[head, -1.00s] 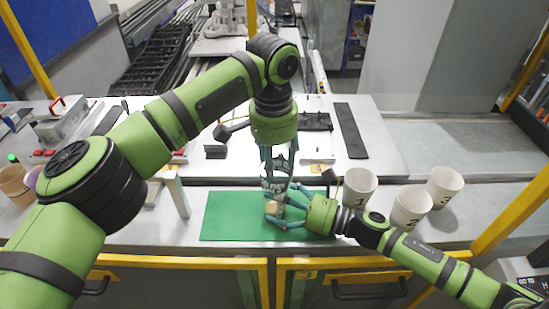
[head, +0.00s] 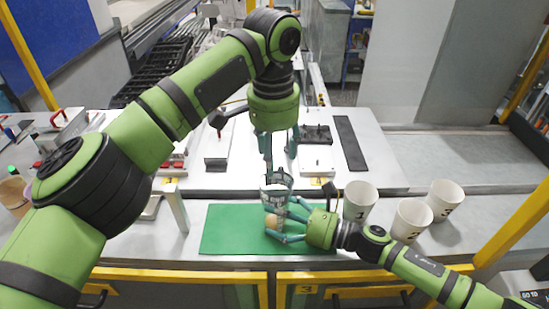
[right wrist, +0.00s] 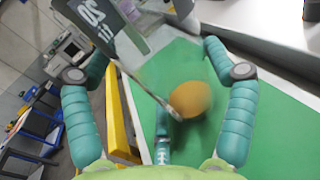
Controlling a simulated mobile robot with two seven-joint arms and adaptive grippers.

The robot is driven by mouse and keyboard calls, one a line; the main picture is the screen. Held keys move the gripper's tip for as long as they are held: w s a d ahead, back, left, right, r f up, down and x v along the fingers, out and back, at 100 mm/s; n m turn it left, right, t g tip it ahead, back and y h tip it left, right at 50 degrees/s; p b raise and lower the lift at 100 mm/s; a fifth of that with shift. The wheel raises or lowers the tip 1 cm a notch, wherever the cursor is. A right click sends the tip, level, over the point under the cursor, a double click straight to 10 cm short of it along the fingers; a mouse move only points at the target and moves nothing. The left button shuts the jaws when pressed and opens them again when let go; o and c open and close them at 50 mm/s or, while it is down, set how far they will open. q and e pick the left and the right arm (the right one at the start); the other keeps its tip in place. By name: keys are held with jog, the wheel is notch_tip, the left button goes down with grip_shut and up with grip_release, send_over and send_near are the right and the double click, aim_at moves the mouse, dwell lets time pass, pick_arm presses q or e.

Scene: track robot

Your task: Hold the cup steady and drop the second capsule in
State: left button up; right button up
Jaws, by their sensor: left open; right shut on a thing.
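A clear cup with dark print (head: 276,193) stands over the green mat in the head view. A tan round thing, seemingly a capsule, shows at its lower end (head: 271,221); it looks blurred in the right wrist view (right wrist: 190,98), seemingly through the cup wall. My right gripper (head: 284,222) is shut on the cup from the right, its fingers spread around the lower part. My left gripper (head: 278,154) is open above the cup's mouth, fingers pointing down. I see no capsule between its fingers.
Numbered white cups, 1 (head: 360,200), 2 (head: 411,219) and 3 (head: 445,198), stand on the right. The green mat (head: 225,230) is bare on its left. A brown cup (head: 14,194) stands at the far left. Fixtures and dark strips (head: 350,145) lie behind.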

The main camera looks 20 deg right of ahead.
jog(key=o, duration=1.1)
jog(key=shift+d, duration=0.1)
